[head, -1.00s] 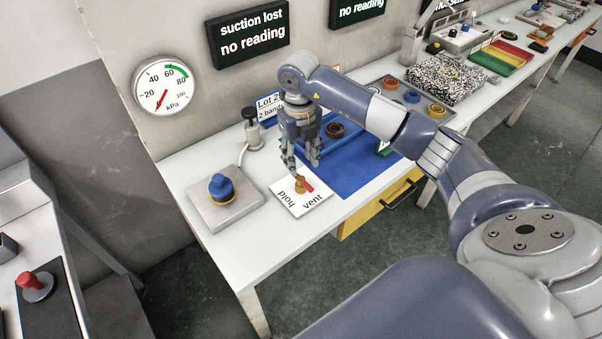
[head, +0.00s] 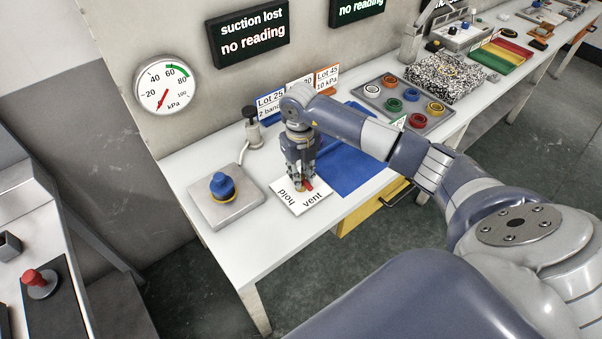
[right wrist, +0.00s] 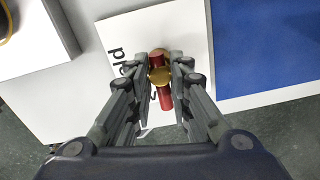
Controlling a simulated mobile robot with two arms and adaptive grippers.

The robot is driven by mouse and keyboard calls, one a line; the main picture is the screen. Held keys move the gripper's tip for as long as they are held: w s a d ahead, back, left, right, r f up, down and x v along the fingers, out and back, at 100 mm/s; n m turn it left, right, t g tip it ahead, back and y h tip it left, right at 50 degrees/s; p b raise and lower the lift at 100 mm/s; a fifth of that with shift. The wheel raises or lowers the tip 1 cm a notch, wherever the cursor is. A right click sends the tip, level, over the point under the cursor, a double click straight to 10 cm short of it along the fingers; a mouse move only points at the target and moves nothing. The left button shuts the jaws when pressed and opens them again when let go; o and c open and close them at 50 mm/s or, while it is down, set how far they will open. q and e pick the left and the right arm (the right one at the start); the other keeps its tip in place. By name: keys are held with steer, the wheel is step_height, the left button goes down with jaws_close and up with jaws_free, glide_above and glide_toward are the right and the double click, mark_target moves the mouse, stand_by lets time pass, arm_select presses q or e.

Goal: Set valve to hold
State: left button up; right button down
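The valve has a brass body and a red handle (right wrist: 166,101). It sits on a white plate (head: 290,205) marked "hold" and "vent". In the head view the red handle lies on the "vent" side. My right gripper (head: 301,184) is down at the valve, pointing at the plate. In the right wrist view its fingers (right wrist: 161,72) stand close on both sides of the brass part (right wrist: 159,77); I cannot tell if they press on it. The fingers hide part of the valve in the head view. My left gripper is not in view.
A blue knob (head: 221,183) on a grey block stands left of the plate. A blue mat (head: 350,165) lies to the right. A pressure gauge (head: 166,86) with its red needle low hangs on the wall. The screen (head: 250,32) reads "suction lost no reading".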

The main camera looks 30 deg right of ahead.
steer(key=shift+m, duration=0.4)
steer(key=m, duration=0.3)
steer(key=shift+m, duration=0.4)
steer(key=m, duration=0.4)
steer(key=shift+w+m, duration=0.1)
steer(key=shift+m, duration=0.2)
steer(key=m+p, duration=0.1)
steer(key=m, duration=0.3)
steer(key=shift+r, duration=0.1)
steer(key=m+p, duration=0.1)
steer(key=m, duration=0.3)
steer(key=shift+m, duration=0.6)
steer(key=c, duration=1.4)
jaws_free()
steer(key=shift+c, duration=0.2)
